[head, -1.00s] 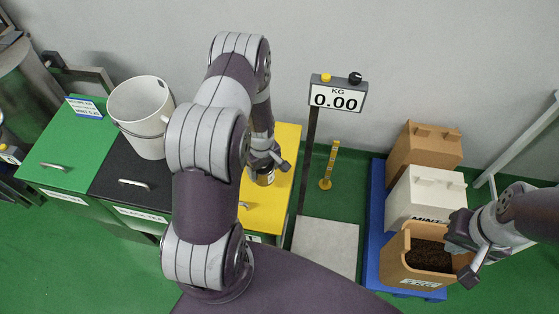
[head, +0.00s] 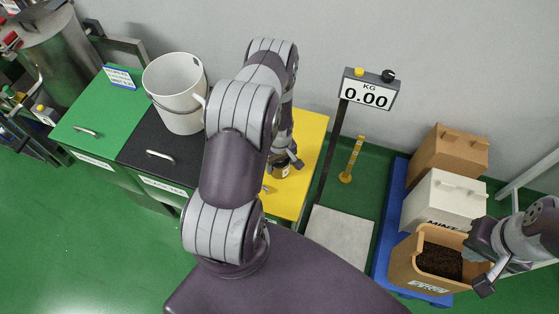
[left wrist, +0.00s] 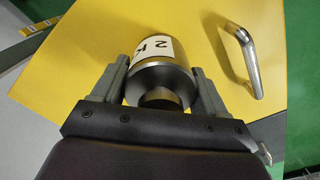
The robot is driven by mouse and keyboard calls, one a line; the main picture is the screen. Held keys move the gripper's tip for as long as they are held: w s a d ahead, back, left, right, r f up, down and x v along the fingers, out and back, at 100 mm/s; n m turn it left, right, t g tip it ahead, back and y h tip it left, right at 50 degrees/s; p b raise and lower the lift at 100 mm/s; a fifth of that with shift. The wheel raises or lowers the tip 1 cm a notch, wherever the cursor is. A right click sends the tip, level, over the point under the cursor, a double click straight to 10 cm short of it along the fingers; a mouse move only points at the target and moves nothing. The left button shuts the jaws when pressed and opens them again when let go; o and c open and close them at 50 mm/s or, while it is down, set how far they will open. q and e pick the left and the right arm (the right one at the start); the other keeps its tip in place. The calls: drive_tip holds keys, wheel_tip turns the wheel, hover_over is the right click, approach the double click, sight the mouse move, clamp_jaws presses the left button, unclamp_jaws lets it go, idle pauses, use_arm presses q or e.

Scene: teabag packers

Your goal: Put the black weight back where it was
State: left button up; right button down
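The weight (head: 281,171) is a dark metal cylinder with a pale label, over the yellow lid (head: 308,150) in the head view. In the left wrist view the weight (left wrist: 162,80) shows a narrow neck towards me and a white label reading "2 K". My left gripper (left wrist: 162,72) has one finger on each side of its body, seemingly touching both sides; in the head view the gripper (head: 286,160) is partly hidden by my arm. I cannot tell whether the weight rests on the lid. My right gripper (head: 485,272) is beside the open brown bin (head: 405,268); its finger gap is unclear.
A white bucket (head: 178,95) stands on the black lid (head: 150,140), left of my arm. A scale display (head: 366,93) reads 0.00 above a grey platform (head: 340,232). A white mint box (head: 433,200) stands behind the brown bin.

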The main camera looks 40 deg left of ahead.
use_arm(q)
drive_tip(key=o, duration=0.3)
drive_tip(key=shift+r, duration=0.1)
